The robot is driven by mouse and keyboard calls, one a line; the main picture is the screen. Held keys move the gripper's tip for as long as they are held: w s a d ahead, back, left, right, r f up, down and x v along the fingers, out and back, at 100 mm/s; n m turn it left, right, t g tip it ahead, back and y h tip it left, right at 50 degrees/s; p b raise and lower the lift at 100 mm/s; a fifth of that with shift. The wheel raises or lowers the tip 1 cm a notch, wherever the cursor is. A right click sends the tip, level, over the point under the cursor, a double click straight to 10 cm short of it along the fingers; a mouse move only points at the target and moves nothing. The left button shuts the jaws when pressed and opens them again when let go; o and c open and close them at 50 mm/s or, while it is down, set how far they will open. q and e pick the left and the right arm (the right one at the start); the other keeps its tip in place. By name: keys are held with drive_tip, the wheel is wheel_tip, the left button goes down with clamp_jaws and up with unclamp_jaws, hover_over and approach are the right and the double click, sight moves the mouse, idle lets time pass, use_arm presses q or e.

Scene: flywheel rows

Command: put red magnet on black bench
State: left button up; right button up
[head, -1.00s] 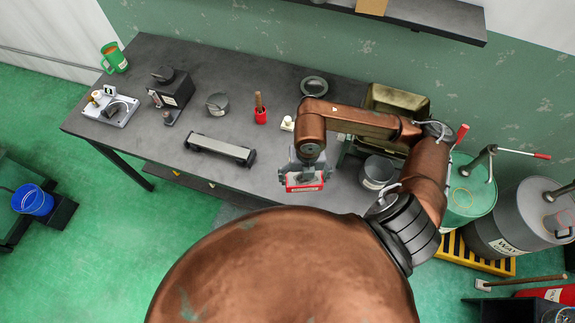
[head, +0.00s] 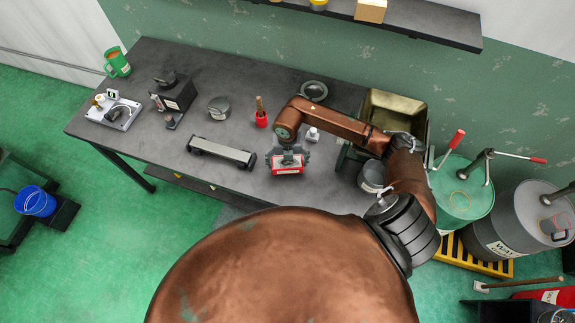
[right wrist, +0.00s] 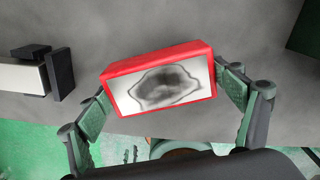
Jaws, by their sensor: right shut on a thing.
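The red magnet (head: 287,170) is a block with red sides, held by my right gripper (head: 288,158) over the front part of the black bench (head: 232,185). In the right wrist view the magnet (right wrist: 195,52) shows a pale face with a dark blotchy pattern. The fingers of my right gripper (right wrist: 165,98) are shut on its two ends, and it sits slightly tilted in that picture. The dark bench top (right wrist: 140,30) lies behind it; I cannot tell whether the magnet touches it. My left gripper is not in view.
A grey bar with black ends (head: 222,151) lies left of the magnet. A red pot with a brown handle (head: 261,118) and a small white object (head: 312,134) stand behind. A grey pot (head: 372,175) and brass-coloured bin (head: 395,115) are to the right.

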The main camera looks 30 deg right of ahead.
sight(288, 163)
wheel_tip(288, 163, down, 2)
drive_tip(key=shift+f, duration=0.1)
drive_tip(key=shift+f, duration=0.1)
drive_tip(key=shift+f, duration=0.15)
drive_tip(key=o, duration=1.2)
drive_tip(key=shift+s, duration=0.1)
drive_tip(key=shift+r, duration=0.2)
wheel_tip(288, 163, up, 12)
drive_tip(key=shift+b, duration=0.65)
